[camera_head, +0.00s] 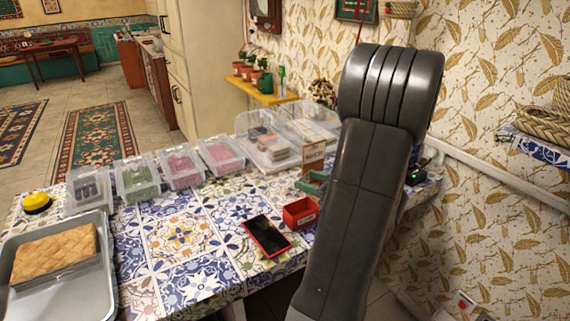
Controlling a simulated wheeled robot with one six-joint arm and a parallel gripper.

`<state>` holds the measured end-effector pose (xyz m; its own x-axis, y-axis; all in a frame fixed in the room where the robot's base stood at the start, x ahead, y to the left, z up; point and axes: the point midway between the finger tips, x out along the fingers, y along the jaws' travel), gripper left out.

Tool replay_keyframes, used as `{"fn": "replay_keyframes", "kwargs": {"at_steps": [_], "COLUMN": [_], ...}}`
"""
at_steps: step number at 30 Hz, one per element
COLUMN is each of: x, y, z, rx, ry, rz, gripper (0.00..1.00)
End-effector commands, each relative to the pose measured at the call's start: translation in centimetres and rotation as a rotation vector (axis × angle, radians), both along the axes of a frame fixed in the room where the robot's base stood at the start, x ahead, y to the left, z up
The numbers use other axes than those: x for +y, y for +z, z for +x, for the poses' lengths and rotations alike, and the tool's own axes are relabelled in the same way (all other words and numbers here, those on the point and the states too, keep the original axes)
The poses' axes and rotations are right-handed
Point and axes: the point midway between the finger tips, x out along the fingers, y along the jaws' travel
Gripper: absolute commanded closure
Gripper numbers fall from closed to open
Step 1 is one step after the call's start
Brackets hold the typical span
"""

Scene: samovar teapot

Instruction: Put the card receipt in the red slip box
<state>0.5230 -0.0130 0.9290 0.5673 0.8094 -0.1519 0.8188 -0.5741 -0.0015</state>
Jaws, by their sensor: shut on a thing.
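The red slip box (300,213) is a small open-topped red box with a pale label on its front. It stands on the tiled counter (200,290), just left of my arm. My dark grey arm fills the right middle of the view, and my gripper is not in view. I cannot make out a card receipt; the arm hides part of the counter. A dark device with a small green light (414,175) shows just right of the arm, partly hidden by it.
A red-edged phone (266,236) lies left of the red box. A green box (311,183) and a small sign (312,157) stand behind it. Clear containers (221,156) line the back. A tray (105,285) with pastry and a yellow button (37,202) are at left. The counter's middle is clear.

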Motion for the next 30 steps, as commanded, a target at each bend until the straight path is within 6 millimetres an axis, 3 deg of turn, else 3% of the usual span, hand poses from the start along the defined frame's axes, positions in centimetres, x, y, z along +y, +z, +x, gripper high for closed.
{"fn": "replay_keyframes", "kwargs": {"at_steps": [11, 30], "x": [0.0, 0.0], "y": [-1.1, -7.1], "z": [-0.6, -0.6], "rx": [-0.001, 0.001], "ry": [0.019, 0.018], "rz": [0.001, 0.000], "gripper": [0.72, 0.72]}}
